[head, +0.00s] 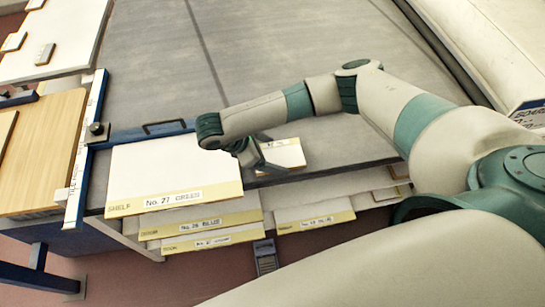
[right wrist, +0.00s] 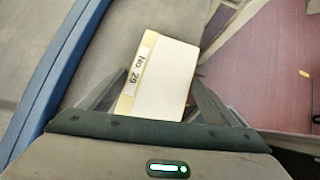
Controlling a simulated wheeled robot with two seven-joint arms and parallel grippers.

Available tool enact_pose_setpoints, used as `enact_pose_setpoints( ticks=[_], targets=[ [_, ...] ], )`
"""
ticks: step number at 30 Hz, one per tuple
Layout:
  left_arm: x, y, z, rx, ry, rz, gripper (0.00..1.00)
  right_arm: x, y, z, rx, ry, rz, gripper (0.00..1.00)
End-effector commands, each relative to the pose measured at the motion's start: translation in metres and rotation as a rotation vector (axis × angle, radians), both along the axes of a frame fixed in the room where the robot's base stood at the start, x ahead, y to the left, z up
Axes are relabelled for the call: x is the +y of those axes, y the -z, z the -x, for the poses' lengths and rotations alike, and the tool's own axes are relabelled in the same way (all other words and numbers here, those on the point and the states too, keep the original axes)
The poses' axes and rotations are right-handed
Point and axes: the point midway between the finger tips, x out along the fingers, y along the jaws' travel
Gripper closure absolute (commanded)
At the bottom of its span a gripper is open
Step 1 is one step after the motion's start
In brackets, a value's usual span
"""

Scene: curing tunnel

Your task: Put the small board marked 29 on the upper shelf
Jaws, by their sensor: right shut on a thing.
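The small board marked 29 (right wrist: 166,80) is white with a yellow label strip. In the right wrist view it sits between the two fingers of my right gripper (right wrist: 160,88), which is shut on it. In the head view my right gripper (head: 262,157) holds the board (head: 284,155) over the front edge of the grey top surface (head: 300,60), right of the large No. 27 GREEN board (head: 165,170). I cannot tell whether the small board touches anything beneath it. Which level is the upper shelf is not clear from these views. My left gripper is not in view.
Several labelled boards jut out at lower levels, including a No. 28 BLUE board (head: 210,222) and another board (head: 312,212) to its right. A blue frame with a scale (head: 84,150) and wooden boards (head: 45,135) stand at left. The grey top behind my gripper is clear.

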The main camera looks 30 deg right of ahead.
Motion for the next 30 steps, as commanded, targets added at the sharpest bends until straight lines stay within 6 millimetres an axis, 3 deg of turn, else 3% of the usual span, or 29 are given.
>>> enact_pose_setpoints(
  ticks=[5, 21, 30],
  targets=[
    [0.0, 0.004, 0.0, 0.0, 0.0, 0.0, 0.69, 0.0, -0.022, -0.002, -0.004, -0.002, 0.001, 0.45],
    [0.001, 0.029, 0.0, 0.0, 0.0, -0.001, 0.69, -0.082, -0.075, 0.049, -0.001, 0.0, 0.0, 0.45],
    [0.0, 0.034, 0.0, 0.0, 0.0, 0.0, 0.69, -0.099, -0.089, 0.061, 0.0, 0.0, 0.0, 0.45]
  ],
)
